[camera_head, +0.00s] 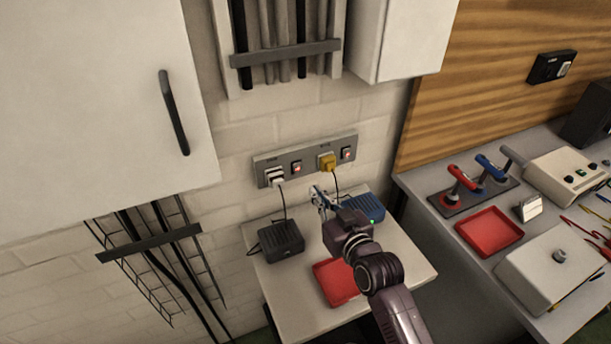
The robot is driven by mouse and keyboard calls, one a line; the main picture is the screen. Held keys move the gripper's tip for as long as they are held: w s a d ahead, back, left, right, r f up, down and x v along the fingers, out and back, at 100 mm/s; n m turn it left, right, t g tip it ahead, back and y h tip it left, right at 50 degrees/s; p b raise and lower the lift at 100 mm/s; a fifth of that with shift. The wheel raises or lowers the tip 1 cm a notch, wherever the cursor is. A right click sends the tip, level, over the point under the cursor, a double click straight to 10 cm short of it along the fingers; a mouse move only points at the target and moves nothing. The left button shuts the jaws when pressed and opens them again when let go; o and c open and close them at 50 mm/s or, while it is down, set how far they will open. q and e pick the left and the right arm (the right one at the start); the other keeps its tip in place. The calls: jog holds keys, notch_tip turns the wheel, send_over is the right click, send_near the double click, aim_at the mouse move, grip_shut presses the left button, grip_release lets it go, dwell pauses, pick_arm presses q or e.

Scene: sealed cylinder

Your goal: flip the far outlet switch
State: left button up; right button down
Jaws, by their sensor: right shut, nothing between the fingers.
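A grey outlet panel (308,160) is fixed to the white brick wall above a small table. It carries two red rocker switches, a left switch (296,167) and a right switch (347,153). A white plug (276,178) sits in the left outlet and a yellow plug (327,163) in the right outlet. My right gripper (317,191) is shut and empty, just below the panel between the two plugs, apart from both switches. The switches' tilt is too small to tell. My left gripper is out of view.
On the small table (258,211) are a black box (281,240), a blue box (365,208) with a green light, and a red tray (333,283). Cables hang from both plugs to the boxes. A white cabinet (90,95) is at left; a cluttered bench (428,212) is at right.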

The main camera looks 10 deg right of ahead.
aim_at(301, 173)
jog(key=p+x, duration=0.1)
jog(key=x, duration=0.6)
jog(key=shift+w+a+p, duration=0.1)
jog(key=shift+w+p, duration=0.15)
jog(key=shift+p, duration=0.15)
jog(key=shift+f, duration=0.1)
jog(key=b, duration=0.2)
jog(key=shift+w+t+b, duration=0.25)
jog(key=shift+t+b, duration=0.05)
jog(key=shift+f, duration=0.1)
jog(key=shift+f, duration=0.1)
